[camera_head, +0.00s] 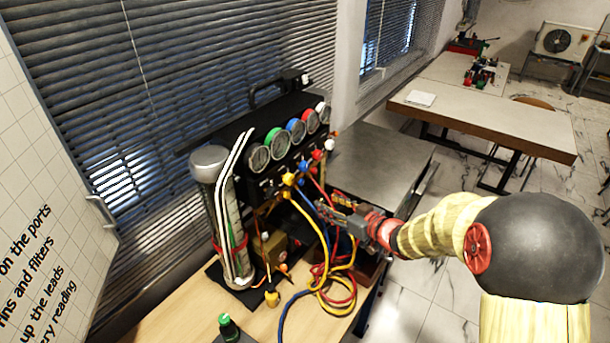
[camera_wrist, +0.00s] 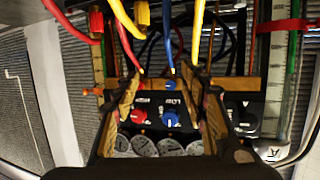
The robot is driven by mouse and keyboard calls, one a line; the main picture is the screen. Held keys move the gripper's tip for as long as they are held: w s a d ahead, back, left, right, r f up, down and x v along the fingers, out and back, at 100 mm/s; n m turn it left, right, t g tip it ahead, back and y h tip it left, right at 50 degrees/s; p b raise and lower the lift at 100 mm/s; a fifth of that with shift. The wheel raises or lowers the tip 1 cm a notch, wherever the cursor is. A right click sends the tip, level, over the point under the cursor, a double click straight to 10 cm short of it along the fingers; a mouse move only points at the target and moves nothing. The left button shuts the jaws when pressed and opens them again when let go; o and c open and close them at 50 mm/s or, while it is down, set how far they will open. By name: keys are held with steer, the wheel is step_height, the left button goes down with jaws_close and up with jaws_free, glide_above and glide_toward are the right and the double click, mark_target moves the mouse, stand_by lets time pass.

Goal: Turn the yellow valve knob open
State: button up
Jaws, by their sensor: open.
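The yellow valve knob (camera_head: 289,179) is the leftmost of a row of coloured knobs on the front of the black gauge rig (camera_head: 270,125) in the head view. My gripper (camera_head: 325,211) is open and empty, in front of the rig, to the right of and below the yellow knob, apart from it. In the wrist view its two fingers (camera_wrist: 168,92) stand wide apart, with the red knob (camera_wrist: 138,115) and blue knob (camera_wrist: 171,119) seen between them. I cannot make out the yellow knob there; the right finger may hide it.
Yellow, red and blue hoses (camera_head: 322,262) hang from the rig close by my gripper. A clear cylinder (camera_head: 212,180) stands left of the knobs. A metal-topped cabinet (camera_head: 375,160) is to the right. A green-capped bottle (camera_head: 229,327) stands on the wooden bench (camera_head: 180,318).

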mark_target(291, 181)
steer(key=s+a+r+n+g+y, duration=0.1)
steer(key=s+a+r+n+y, duration=0.15)
steer(key=a+r+y, duration=0.45)
steer(key=shift+m+h, duration=0.45)
steer(key=shift+h, duration=0.15)
steer(key=x, duration=0.3)
steer(key=r+x, duration=0.1)
steer(key=x, duration=0.2)
steer(key=shift+w+r, duration=0.15)
steer(key=shift+r, duration=0.05)
steer(key=shift+d, duration=0.1)
steer(key=shift+c, duration=0.7)
jaws_close()
